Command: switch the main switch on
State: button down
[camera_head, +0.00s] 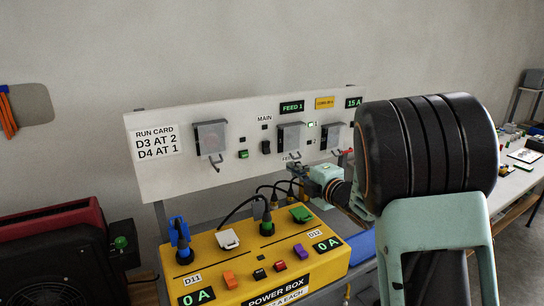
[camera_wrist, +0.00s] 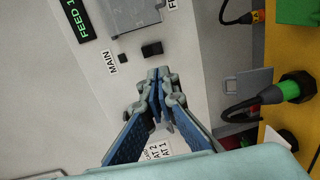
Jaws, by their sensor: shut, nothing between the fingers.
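The white panel (camera_head: 180,178) carries a MAIN label (camera_head: 264,118), which also shows in the wrist view (camera_wrist: 112,63). Below the label are a small dark square (camera_head: 264,127) and a black rocker switch (camera_head: 266,146). In the wrist view, the square (camera_wrist: 124,58) and the black rocker (camera_wrist: 152,49) are both unobstructed. My gripper (camera_wrist: 158,80) is shut and empty, its fingertips close beside the rocker in the picture; contact cannot be told. In the head view, my gripper (camera_head: 295,172) is at the panel's lower edge, right of the rocker.
A green switch (camera_head: 243,154) is left of the black rocker. The yellow power box (camera_head: 215,262) with plugs and cables stands below. A red and black machine (camera_head: 60,245) is at left.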

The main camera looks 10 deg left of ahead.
aim_at(267, 153)
jog(key=p+x, duration=0.2)
jog(key=x, duration=1.1)
jog(key=shift+w+a+p, duration=0.2)
jog(key=shift+w+p, duration=0.15)
jog(key=shift+f, duration=0.15)
jog(key=shift+w+a+f+b, duration=0.15)
jog(key=shift+f+b, duration=0.1)
jog(key=shift+b, duration=1)
jog(key=shift+w+f+t+y+b, duration=0.15)
jog(key=shift+t+y+b, duration=0.15)
jog(key=shift+b, duration=0.8)
jog(key=shift+a+r, duration=0.1)
jog(key=shift+r, duration=0.3)
jog(key=shift+f, duration=0.1)
